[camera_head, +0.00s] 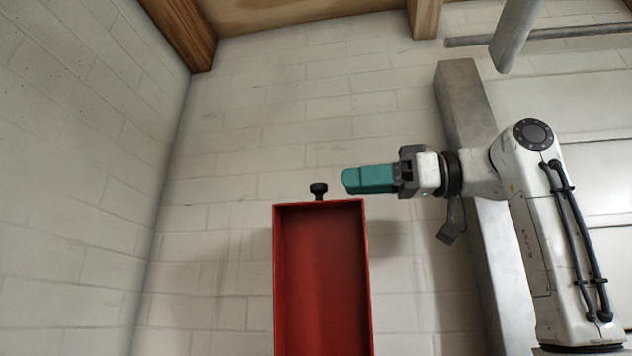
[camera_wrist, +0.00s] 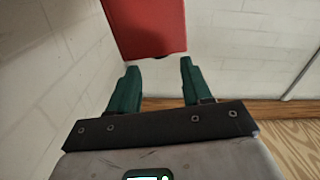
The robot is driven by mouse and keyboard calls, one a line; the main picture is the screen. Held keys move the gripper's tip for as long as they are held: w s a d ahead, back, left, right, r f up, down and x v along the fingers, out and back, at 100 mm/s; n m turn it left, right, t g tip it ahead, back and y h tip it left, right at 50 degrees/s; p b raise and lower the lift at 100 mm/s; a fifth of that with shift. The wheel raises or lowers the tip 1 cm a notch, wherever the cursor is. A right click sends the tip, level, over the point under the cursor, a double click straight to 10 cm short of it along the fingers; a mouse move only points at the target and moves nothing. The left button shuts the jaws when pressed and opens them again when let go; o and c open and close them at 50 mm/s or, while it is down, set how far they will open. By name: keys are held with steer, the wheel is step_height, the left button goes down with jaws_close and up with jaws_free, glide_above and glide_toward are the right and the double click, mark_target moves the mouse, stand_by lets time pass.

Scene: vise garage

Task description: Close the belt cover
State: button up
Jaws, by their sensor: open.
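The red belt cover (camera_head: 320,275) stands upright in the head view, with its hollow inner side and thin rim facing me. Its lower end runs out of the picture. A black knob (camera_head: 319,190) sticks up at its top edge. My gripper (camera_head: 346,181) is level with the knob and just to its right, with teal fingers pointing left. In the wrist view the red cover (camera_wrist: 146,25) shows beyond the fingers. My gripper (camera_wrist: 158,66) is open there, with nothing between its fingertips.
A pale brick wall (camera_head: 400,260) stands behind the cover, and another wall (camera_head: 70,180) is on the left. A grey metal post (camera_head: 465,95) stands behind my arm. Wooden beams (camera_head: 185,35) run along the top. The space left of the cover looks clear.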

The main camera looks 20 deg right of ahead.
mark_target(324, 184)
steer(key=p+x, duration=0.1)
steer(key=x, duration=0.5)
steer(key=shift+w+a+p, duration=0.2)
steer(key=shift+a+p, duration=0.1)
steer(key=shift+p, duration=0.05)
steer(key=shift+c, duration=0.3)
jaws_close()
